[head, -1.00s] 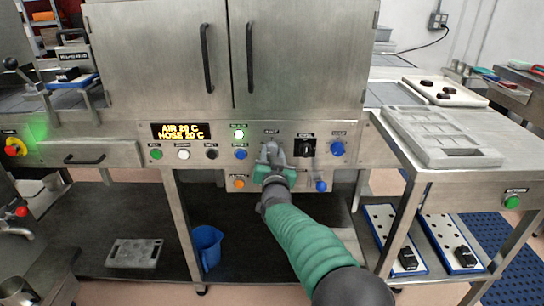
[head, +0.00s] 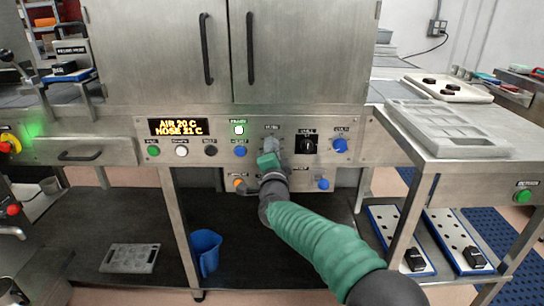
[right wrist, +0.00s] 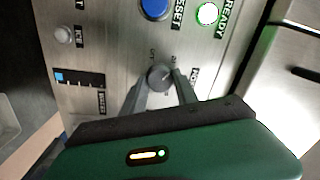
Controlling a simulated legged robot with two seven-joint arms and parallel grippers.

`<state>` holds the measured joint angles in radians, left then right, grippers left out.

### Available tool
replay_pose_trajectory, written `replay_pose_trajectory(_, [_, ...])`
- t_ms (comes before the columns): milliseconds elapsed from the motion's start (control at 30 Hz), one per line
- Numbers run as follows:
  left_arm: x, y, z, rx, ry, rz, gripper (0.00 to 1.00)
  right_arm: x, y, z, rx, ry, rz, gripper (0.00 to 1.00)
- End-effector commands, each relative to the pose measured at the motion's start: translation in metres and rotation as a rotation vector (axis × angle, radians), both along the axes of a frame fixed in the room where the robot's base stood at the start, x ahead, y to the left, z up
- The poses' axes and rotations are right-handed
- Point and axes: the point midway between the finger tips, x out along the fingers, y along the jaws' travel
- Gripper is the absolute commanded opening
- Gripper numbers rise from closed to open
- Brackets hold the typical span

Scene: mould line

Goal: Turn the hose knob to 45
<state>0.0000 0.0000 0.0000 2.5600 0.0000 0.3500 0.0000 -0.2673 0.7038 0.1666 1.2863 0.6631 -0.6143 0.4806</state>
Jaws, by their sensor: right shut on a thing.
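The hose knob (right wrist: 158,78) is a small round grey knob on the steel control panel (head: 350,168), with small dial marks around it. In the right wrist view it sits between the two grey fingers of my right gripper (right wrist: 161,82), which is shut on it. The display (head: 180,128) reads AIR 20 C and HOSE 21 C. My left gripper is not in view.
A black selector switch (head: 307,144) and a blue button (head: 341,146) lie right of the gripper. A blue button (head: 240,151) and a lit green lamp (head: 239,129) lie left. A blue jug (head: 206,251) stands on the lower shelf. A side table (head: 460,160) stands at right.

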Motion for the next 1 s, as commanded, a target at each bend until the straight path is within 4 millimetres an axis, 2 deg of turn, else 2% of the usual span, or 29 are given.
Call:
replay_pose_trajectory(33, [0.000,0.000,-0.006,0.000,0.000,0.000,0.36,0.000,-0.001,-0.006,0.044,0.004,-0.001,0.00])
replay_pose_trajectory(1000, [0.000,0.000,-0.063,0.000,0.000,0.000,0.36,0.001,0.000,-0.014,0.966,0.011,-0.007,0.00])
